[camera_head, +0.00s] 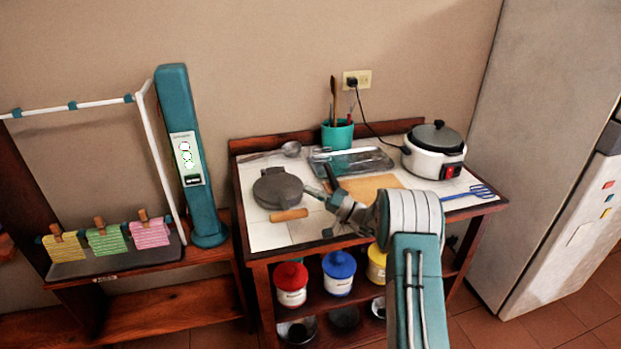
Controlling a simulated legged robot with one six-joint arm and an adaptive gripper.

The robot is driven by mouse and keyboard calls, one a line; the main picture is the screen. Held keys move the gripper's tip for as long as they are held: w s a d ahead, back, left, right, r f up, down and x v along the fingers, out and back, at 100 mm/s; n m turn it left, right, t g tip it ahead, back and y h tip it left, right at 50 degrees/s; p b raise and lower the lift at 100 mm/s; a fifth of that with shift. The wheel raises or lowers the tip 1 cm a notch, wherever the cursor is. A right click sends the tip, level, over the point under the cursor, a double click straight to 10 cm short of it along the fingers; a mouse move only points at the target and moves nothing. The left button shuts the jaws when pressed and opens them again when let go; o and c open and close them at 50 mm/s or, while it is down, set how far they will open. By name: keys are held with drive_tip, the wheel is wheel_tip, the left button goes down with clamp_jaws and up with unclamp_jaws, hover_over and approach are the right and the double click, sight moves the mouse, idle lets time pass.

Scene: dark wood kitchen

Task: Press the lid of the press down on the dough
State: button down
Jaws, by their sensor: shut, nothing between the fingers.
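The press (278,188) is a round dark grey plate on the left of the white-tiled table top. Its lid appears to lie flat over its base, but I cannot tell whether it is fully down. No dough shows; anything between the plates is hidden. My gripper (327,185) is shut and empty just right of the press, above the table. I cannot tell whether it touches the press or its handle.
A wooden roller (289,215) lies in front of the press. A white cooker (434,155), a teal utensil cup (337,134) and a blue spatula (470,193) stand or lie around.

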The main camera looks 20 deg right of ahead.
drive_tip(key=shift+s+f, duration=0.15)
drive_tip(key=shift+f, duration=0.4)
drive_tip(key=shift+s+f, duration=0.15)
drive_tip(key=shift+f, duration=0.35)
drive_tip(key=v, duration=1.2)
drive_tip(key=shift+f, duration=0.1)
drive_tip(key=s+a+r+n+g+h, duration=0.1)
drive_tip(key=s+a+r+g+h, duration=0.2)
drive_tip(key=s+a+r+g, duration=0.35)
drive_tip(key=s+a+r+n+g+h, duration=0.15)
drive_tip(key=s+a+r+g, duration=0.25)
drive_tip(key=s+a+r, duration=0.45)
drive_tip(key=s+r+t+h, duration=0.2)
drive_tip(key=s+t+h, duration=0.2)
drive_tip(key=s+h, duration=0.9)
drive_tip(key=s, duration=0.7)
drive_tip(key=shift+s+m, duration=0.35)
